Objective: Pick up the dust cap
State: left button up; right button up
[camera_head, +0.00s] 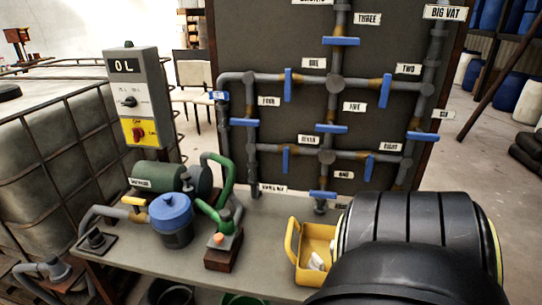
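I cannot single out the dust cap with certainty. A small orange piece (219,238) sits on a brown block (222,254) on the bench, beside the green hose fitting. A dark round piece (96,240) on a square plate is at the bench's left end, by the grey pipe. Neither gripper is in view. A large black rounded part, which looks like my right arm, fills the lower right and hides the bench behind it.
The grey bench (268,268) holds a blue-lidded pot (171,213), a green pump (158,177) and a yellow tray (291,245) with something white inside. A pipe panel (262,50) with blue valve handles rises behind. A control box (139,95) stands left, beside a caged tank (45,150).

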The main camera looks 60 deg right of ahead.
aim_at(316, 263)
jog(key=z, duration=2.35)
jog(key=k, duration=0.45)
jog(key=z, duration=0.15)
jog(key=i, duration=0.5)
jog(key=z, duration=2.95)
jog(key=k, duration=0.95)
jog(key=u, duration=1.3)
